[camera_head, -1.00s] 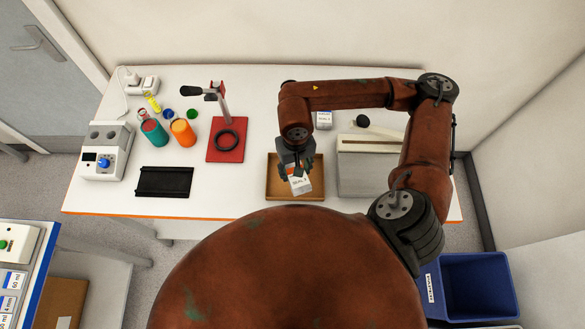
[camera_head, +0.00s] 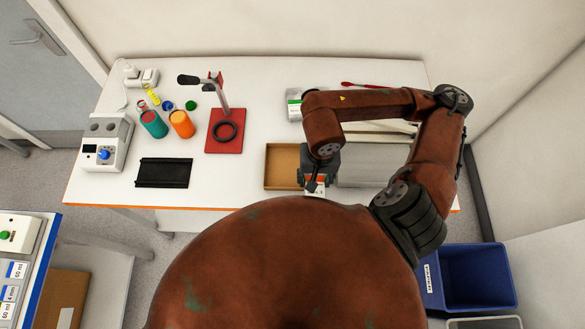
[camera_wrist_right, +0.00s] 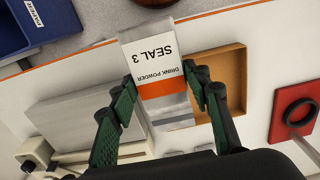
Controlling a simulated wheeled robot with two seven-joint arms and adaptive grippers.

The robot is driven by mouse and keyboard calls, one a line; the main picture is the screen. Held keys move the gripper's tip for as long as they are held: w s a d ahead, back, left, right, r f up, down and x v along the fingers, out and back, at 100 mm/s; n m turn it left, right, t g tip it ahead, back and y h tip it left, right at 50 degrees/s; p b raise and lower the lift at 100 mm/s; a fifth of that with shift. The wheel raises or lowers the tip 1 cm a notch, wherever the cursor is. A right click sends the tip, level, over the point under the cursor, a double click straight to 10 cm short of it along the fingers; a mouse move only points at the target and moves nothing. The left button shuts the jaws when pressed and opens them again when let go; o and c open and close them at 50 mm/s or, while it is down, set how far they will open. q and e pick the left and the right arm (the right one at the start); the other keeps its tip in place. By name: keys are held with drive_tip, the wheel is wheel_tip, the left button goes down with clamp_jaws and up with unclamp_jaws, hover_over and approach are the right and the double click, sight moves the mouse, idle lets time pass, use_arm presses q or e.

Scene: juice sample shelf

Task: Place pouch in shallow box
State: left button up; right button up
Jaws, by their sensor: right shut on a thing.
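A white pouch (camera_head: 314,188) with an orange band is in my right gripper (camera_head: 313,180). In the right wrist view the pouch (camera_wrist_right: 156,60) reads "SEAL 3" and "DRINK POWDER", and the fingers (camera_wrist_right: 160,95) are shut on its sides near the orange end. The shallow brown box (camera_head: 282,160) stands on the table, its right end partly hidden by my arm. The gripper and pouch are at the box's right front corner in the head view. In the wrist view the box (camera_wrist_right: 232,68) lies to the right of the pouch and looks empty where visible. My left gripper is not in view.
A grey device (camera_head: 372,172) stands right of the box, close to the gripper. A red stand base (camera_head: 224,140) and black tray (camera_head: 163,173) lie left. A green-and-white packet (camera_head: 294,104) is behind. A blue bin (camera_head: 478,277) stands on the floor at right.

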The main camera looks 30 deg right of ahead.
drive_tip(key=w+p, duration=0.1)
drive_tip(key=w+f, duration=0.1)
drive_tip(key=w, duration=0.1)
drive_tip(key=shift+a+p, duration=0.1)
drive_tip(key=shift+p, duration=0.3)
drive_tip(key=w+f+p, duration=0.1)
drive_tip(key=w+f, duration=0.2)
drive_tip(key=w, duration=0.1)
drive_tip(key=w+f, duration=0.3)
drive_tip(key=shift+w+a+f+p, duration=0.1)
drive_tip(key=shift+w+f+p, duration=0.25)
drive_tip(key=shift+w+f, duration=0.25)
drive_tip(key=shift+f, duration=0.05)
drive_tip(key=f, duration=0.1)
drive_tip(key=f+p, duration=0.1)
drive_tip(key=f, duration=0.1)
drive_tip(key=shift+w, duration=0.2)
drive_tip(key=shift+f, duration=0.25)
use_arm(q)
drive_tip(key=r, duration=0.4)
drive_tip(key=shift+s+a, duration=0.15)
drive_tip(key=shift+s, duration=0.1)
use_arm(e)
drive_tip(key=shift+f, duration=0.1)
